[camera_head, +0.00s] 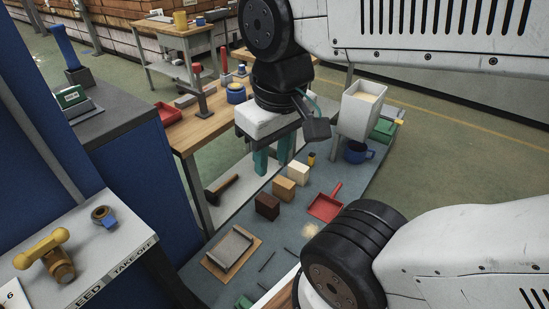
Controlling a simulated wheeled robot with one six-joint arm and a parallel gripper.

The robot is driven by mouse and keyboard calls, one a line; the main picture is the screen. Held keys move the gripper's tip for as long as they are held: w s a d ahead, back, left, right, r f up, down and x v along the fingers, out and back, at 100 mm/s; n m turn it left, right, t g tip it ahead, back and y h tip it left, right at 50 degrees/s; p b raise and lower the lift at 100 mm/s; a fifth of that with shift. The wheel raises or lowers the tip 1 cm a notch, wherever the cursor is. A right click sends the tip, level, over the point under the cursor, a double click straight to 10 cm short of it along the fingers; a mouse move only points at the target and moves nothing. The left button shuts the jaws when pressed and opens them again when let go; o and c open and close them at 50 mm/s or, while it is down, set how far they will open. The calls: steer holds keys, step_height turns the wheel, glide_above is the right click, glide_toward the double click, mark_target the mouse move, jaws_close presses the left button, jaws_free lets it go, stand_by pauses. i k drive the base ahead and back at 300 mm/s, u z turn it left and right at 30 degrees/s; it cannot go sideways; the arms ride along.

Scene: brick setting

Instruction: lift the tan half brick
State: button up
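The tan half brick (284,189) stands on the grey-blue bench top (228,222), in the middle of a short row. A dark brown brick (267,205) stands just nearer, and a cream brick (298,173) just farther. My gripper (272,164) points down with two teal fingers. The fingers are apart with nothing visible between them. It appears up and to the left of the tan brick in the picture, apart from it. Its exact height above the bench is hard to tell.
A red dustpan (325,204) lies right of the bricks. A blue mug (356,152) and a pale bin (359,108) stand farther back. A hammer (221,187) lies left. A metal tray on a board (231,251) lies nearer. My arm covers the front right.

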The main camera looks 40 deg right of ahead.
mark_target(283, 188)
steer(key=z, duration=0.05)
steer(key=k, duration=0.5)
steer(key=z, duration=2.65)
steer(key=i, duration=1.8)
steer(key=u, duration=3.15)
steer(key=i, duration=0.5)
steer(key=z, duration=0.1)
